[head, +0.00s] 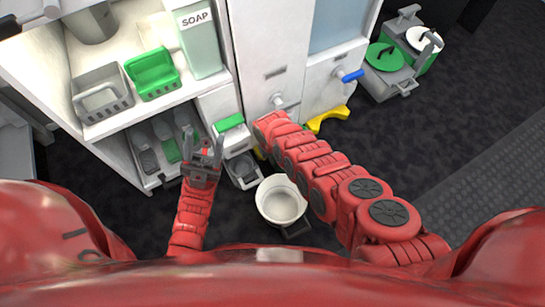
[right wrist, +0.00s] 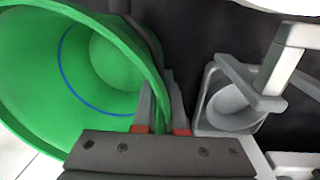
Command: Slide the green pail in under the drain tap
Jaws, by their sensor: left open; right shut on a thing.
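The green pail (right wrist: 110,65) fills the left of the right wrist view, with its open mouth toward the camera and a blue line around its inside. My right gripper (right wrist: 163,108) is shut on the pail's wall near the rim. In the head view the end of my right arm hides this gripper, and I cannot make out the pail there. My left gripper (head: 204,157) is open and empty, in front of the shelves.
A white pail (head: 281,203) stands on the dark floor between my arms. A grey handled container (right wrist: 233,108) is close to the right of the green pail. A yellow piece (head: 328,119) lies below the blue tap.

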